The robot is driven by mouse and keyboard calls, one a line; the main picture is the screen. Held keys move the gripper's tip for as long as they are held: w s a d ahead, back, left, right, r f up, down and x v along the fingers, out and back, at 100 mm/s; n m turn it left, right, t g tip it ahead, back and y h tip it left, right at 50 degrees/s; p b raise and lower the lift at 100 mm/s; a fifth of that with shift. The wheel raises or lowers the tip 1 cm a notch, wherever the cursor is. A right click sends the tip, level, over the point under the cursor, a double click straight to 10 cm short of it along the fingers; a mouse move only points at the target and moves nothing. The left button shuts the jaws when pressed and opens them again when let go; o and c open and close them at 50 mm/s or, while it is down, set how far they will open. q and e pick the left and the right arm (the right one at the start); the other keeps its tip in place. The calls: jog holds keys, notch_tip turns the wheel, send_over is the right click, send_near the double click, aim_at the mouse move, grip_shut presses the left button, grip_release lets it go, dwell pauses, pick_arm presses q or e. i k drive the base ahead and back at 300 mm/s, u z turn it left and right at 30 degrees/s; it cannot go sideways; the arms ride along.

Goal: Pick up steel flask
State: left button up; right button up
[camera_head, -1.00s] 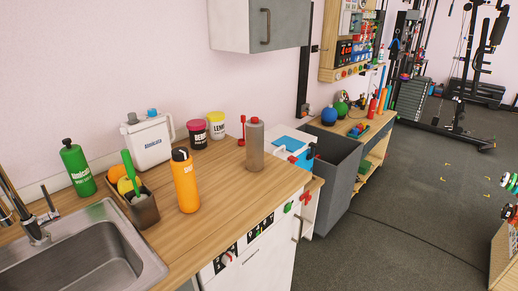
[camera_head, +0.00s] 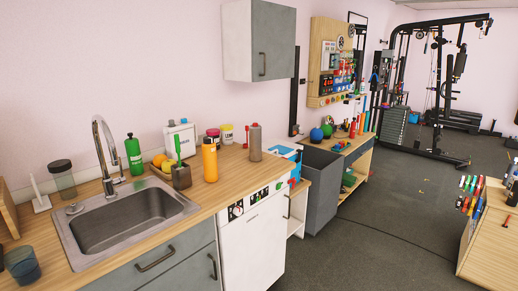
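A grey-brown steel-looking flask (camera_head: 255,143) with a reddish-grey cap stands upright on the wooden counter (camera_head: 232,168), near its right end. An orange bottle (camera_head: 210,162) with a dark cap stands to its left, apart from it. The flask is fully in view and nothing holds it. Neither of my grippers shows in the head view.
A sink (camera_head: 130,225) with a tall faucet (camera_head: 104,150) fills the left of the counter. A grey bin (camera_head: 318,190) stands right of the counter; open floor lies beyond.

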aim_at(255, 132)
jog(key=z, duration=0.7)
jog(key=i, duration=0.65)
jog(key=z, duration=0.65)
jog(key=i, duration=1.05)
jog(key=u, duration=0.4)
